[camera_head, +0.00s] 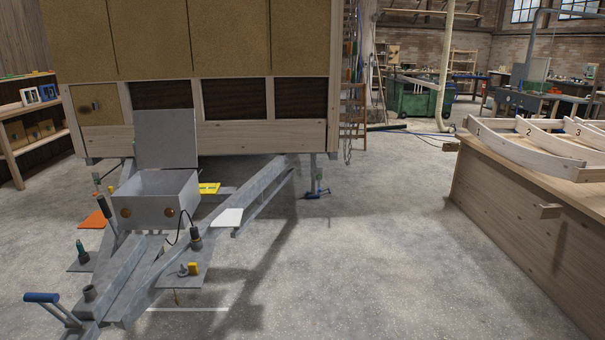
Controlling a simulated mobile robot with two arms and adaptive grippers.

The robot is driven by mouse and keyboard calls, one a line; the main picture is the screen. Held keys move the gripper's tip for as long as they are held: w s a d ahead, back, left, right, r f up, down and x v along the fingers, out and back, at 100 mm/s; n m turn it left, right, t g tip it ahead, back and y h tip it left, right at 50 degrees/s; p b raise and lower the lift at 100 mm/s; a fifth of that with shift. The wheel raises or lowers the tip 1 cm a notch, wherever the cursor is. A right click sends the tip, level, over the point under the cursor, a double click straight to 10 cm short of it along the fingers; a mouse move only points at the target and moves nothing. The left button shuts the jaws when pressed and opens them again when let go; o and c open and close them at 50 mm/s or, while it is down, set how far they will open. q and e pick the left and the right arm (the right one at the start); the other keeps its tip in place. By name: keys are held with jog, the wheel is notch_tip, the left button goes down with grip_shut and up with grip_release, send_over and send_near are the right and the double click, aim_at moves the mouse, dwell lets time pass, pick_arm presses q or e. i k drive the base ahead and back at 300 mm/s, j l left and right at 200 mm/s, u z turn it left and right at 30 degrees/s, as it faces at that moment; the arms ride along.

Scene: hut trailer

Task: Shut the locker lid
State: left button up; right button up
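The locker (150,211) is a grey box with two round brown spots on its front. It sits on the trailer's drawbar frame at the left of the head view. Its lid (166,139) stands open, upright at the back edge, close to the hut's front wall. The box's inside shows in part as a pale grey hollow; its floor is not clearly seen. Neither of my grippers is in view.
The grey drawbar (142,280) runs forward, with a blue-handled lever (42,298) at its front end. A black cable and connector (195,238) stand right of the locker. A wooden workbench (520,218) is at right. The floor between is clear.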

aim_at(164, 139)
jog(key=i+l, duration=0.1)
jog(key=i, duration=0.5)
jog(key=i+l, duration=0.15)
jog(key=i, duration=0.45)
jog(key=i+l+u, duration=0.1)
jog(key=i, duration=0.5)
